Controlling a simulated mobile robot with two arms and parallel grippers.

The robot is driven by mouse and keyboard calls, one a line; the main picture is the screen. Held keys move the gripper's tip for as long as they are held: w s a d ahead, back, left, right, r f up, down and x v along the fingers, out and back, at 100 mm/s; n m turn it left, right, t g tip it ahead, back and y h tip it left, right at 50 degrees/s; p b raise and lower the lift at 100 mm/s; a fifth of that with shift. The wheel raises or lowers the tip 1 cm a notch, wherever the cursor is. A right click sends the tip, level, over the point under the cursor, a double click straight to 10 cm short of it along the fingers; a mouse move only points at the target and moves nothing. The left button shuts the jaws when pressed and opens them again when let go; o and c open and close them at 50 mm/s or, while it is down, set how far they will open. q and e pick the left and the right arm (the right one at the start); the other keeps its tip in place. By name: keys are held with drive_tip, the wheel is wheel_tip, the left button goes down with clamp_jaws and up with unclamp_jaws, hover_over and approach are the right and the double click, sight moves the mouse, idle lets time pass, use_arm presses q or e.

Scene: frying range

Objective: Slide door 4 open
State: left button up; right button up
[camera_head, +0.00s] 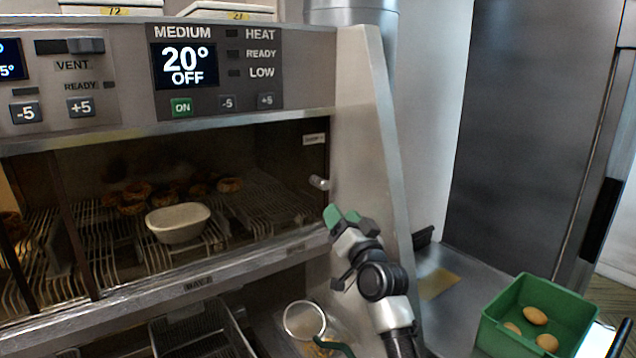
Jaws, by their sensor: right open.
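A dark see-through sliding door (262,150) closes the right part of the heated cabinet under the "MEDIUM 20° OFF" panel. A small label at its upper right is too small to read, so I cannot confirm that it is door 4. A short pale handle (318,182) sticks out near its right edge. My right gripper (345,217), with green fingertips, is open just below and to the right of this handle, apart from it in the picture. My left gripper is not in view.
Behind the door, a white bowl (178,222) and several brown fried pieces (130,198) lie on wire racks. A metal side wall (372,120) stands right of the door. A green crate (489,329) with brown eggs is at lower right. A wire basket (202,335) sits below.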

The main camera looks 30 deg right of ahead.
sight(326, 187)
drive_tip(key=w+r+p, duration=0.2)
drive_tip(key=w+r, duration=0.1)
drive_tip(key=shift+w+d, duration=0.1)
drive_tip(key=shift+w, duration=0.2)
drive_tip(key=x, duration=0.1)
drive_tip(key=p+x, duration=0.1)
drive_tip(key=x, duration=0.1)
drive_tip(key=shift+w+f, duration=0.25)
drive_tip(key=shift+f, duration=0.05)
drive_tip(key=shift+x, duration=0.9)
drive_tip(key=shift+w, duration=0.15)
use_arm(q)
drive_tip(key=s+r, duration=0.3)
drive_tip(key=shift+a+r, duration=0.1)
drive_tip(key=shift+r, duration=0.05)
use_arm(e)
clamp_jaws()
